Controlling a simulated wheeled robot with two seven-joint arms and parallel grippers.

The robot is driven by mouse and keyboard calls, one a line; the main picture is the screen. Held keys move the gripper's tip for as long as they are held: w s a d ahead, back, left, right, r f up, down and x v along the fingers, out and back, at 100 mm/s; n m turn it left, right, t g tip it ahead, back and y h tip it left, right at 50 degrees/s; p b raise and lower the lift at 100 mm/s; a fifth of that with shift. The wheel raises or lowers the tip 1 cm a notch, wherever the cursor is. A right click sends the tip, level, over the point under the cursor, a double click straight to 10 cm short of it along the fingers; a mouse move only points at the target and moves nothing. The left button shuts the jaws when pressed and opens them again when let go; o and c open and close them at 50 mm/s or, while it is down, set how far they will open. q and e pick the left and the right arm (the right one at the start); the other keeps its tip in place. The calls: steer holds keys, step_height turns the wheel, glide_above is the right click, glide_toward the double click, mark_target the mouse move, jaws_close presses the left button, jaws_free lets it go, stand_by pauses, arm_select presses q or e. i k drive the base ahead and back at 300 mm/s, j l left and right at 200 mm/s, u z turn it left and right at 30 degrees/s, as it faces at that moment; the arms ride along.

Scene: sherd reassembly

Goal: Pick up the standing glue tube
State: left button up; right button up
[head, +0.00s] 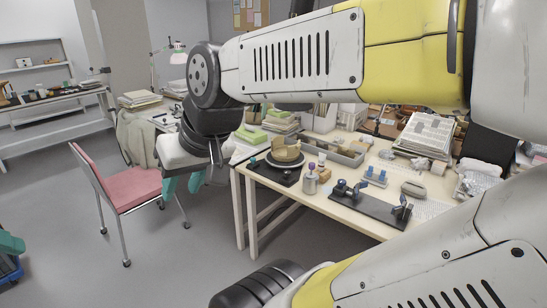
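My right gripper (182,185) hangs left of the worktable with its two teal fingers apart and nothing seen between them. It is well away from the small items on the table. A grey upright container with a purple top (310,183) stands near the table's front edge. A smaller pale upright item (321,160) stands just behind it. I cannot tell for sure which of these is the glue tube. My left gripper is not seen.
The worktable (341,212) also holds a partly built pot (286,152) on a dark mat, a black board with clamps (368,209), a grey tray (346,153) and papers. A pink chair (133,187) stands at the left. My arm links cover much of the right side.

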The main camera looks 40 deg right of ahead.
mark_target(323, 156)
steer(key=i+z, duration=0.4)
steer(key=i+j+z, duration=0.15)
steer(key=i+z, duration=0.25)
steer(key=i+l+z, duration=0.15)
steer(key=i+z, duration=0.45)
steer(key=z, duration=0.2)
steer(key=i+z, duration=0.4)
steer(key=i+j+z, duration=0.1)
steer(key=i+z, duration=0.45)
steer(key=k, duration=0.05)
